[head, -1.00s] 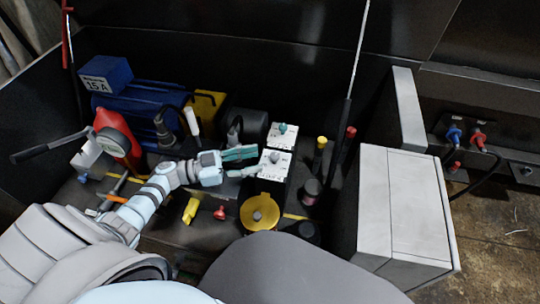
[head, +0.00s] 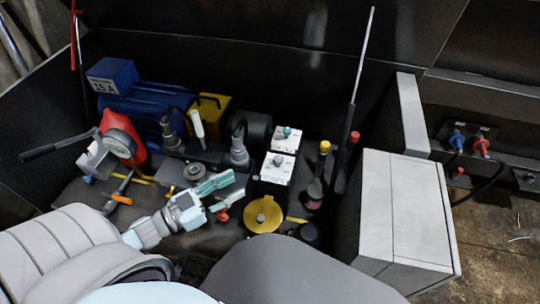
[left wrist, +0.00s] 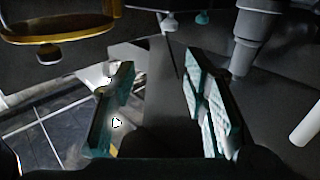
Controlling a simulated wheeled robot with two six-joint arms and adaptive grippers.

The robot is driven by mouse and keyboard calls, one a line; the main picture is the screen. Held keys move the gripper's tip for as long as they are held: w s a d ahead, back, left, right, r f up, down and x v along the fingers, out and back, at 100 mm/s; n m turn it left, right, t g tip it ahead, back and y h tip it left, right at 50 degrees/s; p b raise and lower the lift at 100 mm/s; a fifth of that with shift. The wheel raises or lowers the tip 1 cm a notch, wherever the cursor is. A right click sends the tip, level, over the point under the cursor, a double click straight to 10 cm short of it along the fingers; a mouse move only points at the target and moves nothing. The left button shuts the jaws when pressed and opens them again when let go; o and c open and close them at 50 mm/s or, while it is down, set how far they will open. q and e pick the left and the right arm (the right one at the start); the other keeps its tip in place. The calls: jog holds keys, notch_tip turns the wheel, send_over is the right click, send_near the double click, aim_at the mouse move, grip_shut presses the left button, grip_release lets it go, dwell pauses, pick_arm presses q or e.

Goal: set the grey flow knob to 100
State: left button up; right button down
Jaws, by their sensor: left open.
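The grey flow knob (head: 278,161) sits on the nearer of two white panels (head: 271,174) right of centre in the head view. A grey knob (left wrist: 168,22), apparently the same one, hangs at the top of the left wrist view, which looks upside down. The dial marks are too small to read. My left gripper (head: 237,187) is open and empty, with teal fingers (left wrist: 160,95) spread apart. It is left of the panel and nearer to me, clear of the knob. My right gripper is not in view.
A teal knob (head: 287,132) is on the farther white panel. A yellow round cap (head: 263,215) is close to my gripper's right. A red knob (head: 222,215) lies just below the fingers. A grey hose fitting (head: 239,150) stands behind the gripper. A grey cabinet (head: 390,210) stands at the right.

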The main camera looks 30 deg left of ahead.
pick_arm(q)
jog(key=b, duration=0.1)
send_near(275, 161)
jog(key=shift+y, duration=0.4)
jog(key=x, duration=0.9)
jog(key=shift+w+d+r+b, duration=0.2)
jog(key=shift+w+d+b, duration=0.1)
grip_shut()
jog(key=shift+a+m+g+h, duration=0.1)
jog(key=shift+m+g+h, duration=0.2)
jog(key=shift+m+h, duration=0.25)
jog(key=shift+w+a+m+g+h, duration=0.15)
jog(key=shift+m+g+h, duration=0.4)
jog(key=shift+h, duration=0.3)
jog(key=m+g+h+b, duration=0.1)
jog(key=m+g+h, duration=0.1)
jog(key=shift+w+f+h+b, duration=0.1)
jog(key=shift+f+h+b, duration=0.2)
jog(key=shift+b, duration=0.1)
jog(key=shift+r+m+g+h, duration=0.15)
jog(key=shift+m+g+h, duration=0.15)
jog(key=shift+m+g, duration=0.15)
jog(key=shift+r, duration=0.1)
